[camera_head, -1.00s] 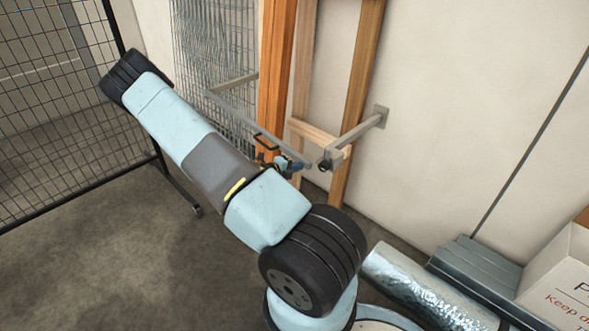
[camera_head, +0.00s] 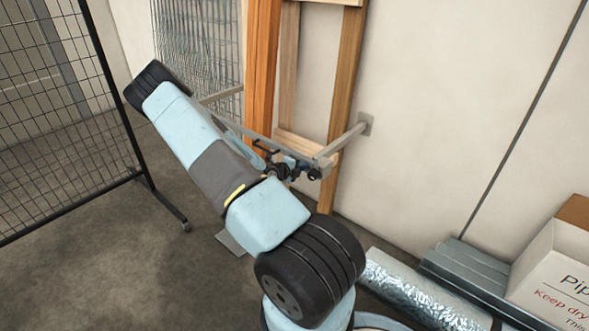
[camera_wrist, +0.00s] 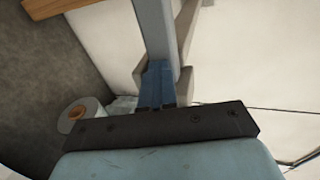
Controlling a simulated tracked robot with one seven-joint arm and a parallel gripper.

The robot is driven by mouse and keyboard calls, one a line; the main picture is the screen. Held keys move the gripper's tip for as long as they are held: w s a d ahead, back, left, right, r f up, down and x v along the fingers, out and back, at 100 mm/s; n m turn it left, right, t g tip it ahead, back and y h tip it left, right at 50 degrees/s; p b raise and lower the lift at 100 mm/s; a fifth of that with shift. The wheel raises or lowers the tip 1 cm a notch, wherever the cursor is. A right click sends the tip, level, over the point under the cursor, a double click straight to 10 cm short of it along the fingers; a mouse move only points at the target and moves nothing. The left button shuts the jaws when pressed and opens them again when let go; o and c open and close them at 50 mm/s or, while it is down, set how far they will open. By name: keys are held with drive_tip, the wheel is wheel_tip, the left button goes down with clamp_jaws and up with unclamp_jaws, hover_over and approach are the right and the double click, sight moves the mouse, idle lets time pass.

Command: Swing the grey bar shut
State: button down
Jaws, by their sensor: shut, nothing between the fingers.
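Orange (camera_head: 262,70) and brown timbers (camera_head: 347,75) lean behind the bar. A left bracket (camera_head: 220,94) and wire mesh (camera_head: 195,45) are behind it. A black mesh fence (camera_head: 60,130) stands left. A foil roll (camera_head: 415,298) and a carton (camera_head: 555,265) lie right. Open floor lies front left.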

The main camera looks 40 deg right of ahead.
drive_tip(key=shift+d+r, duration=0.35)
drive_tip(key=shift+d, duration=0.5)
drive_tip(key=s+f+v, duration=0.1)
drive_tip(key=f+v, duration=0.1)
drive_tip(key=v, duration=1.3)
drive_tip(key=shift+a+f, duration=0.2)
drive_tip(key=shift+a, duration=0.25)
